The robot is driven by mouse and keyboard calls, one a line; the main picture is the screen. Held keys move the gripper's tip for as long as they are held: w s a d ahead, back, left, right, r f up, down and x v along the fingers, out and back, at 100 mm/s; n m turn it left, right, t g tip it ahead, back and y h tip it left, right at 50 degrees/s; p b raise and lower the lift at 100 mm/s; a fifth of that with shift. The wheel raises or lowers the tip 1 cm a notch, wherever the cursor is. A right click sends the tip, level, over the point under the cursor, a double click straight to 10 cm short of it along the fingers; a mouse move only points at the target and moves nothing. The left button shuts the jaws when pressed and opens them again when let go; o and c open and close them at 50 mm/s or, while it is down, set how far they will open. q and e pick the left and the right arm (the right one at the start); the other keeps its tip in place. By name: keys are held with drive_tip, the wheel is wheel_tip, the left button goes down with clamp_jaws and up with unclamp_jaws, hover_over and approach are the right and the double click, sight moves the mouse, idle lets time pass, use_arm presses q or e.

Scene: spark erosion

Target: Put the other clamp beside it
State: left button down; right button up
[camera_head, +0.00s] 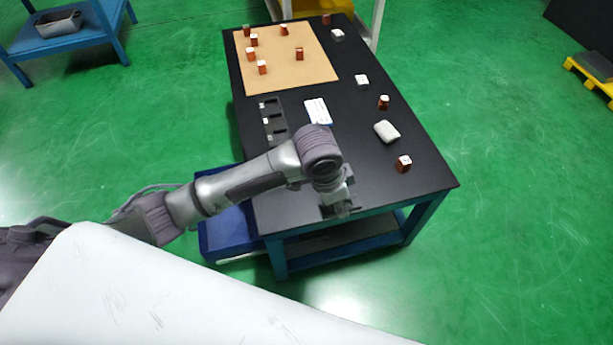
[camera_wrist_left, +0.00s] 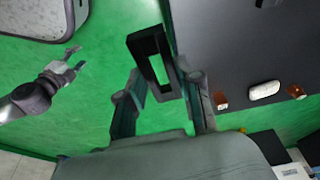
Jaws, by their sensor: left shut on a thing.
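My left gripper (camera_head: 340,207) is above the near edge of the black table (camera_head: 425,178). In the left wrist view its fingers (camera_wrist_left: 165,98) are shut on a black, open-framed rectangular piece (camera_wrist_left: 146,48), which I take to be the clamp. The piece sticks out beyond the fingertips, clear of the tabletop in that view. A dark rack with slots (camera_head: 272,120) lies on the table's left side; I cannot tell whether another clamp is in it. My right gripper (camera_wrist_left: 74,58) shows only in the left wrist view, empty, its fingers apart, over the green floor.
Several copper-coloured blocks with white tops stand on a tan board (camera_head: 290,75) at the far end. Two more (camera_head: 404,164) (camera_head: 383,102) and a white rounded object (camera_head: 387,131) stand on the right side. A white card (camera_head: 318,111) lies mid-table. A blue bin (camera_head: 226,232) sits left.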

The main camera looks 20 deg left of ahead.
use_arm(q)
drive_tip(key=b, duration=0.3)
hover_over(311, 198)
drive_tip(key=f, duration=0.6)
drive_tip(key=shift+s+f, duration=0.3)
drive_tip(key=shift+w+a+f, duration=0.1)
drive_tip(key=shift+a, duration=0.15)
drive_tip(key=shift+f+b, duration=0.45)
drive_tip(key=shift+f, duration=1.55)
use_arm(e)
drive_tip(key=w+r, duration=0.3)
drive_tip(key=r, duration=0.8)
drive_tip(key=shift+w+r, duration=0.35)
drive_tip(key=shift+w, duration=0.05)
use_arm(q)
drive_tip(key=shift+f, duration=0.1)
drive_tip(key=c, duration=0.8)
unclamp_jaws()
drive_tip(key=shift+o, duration=0.2)
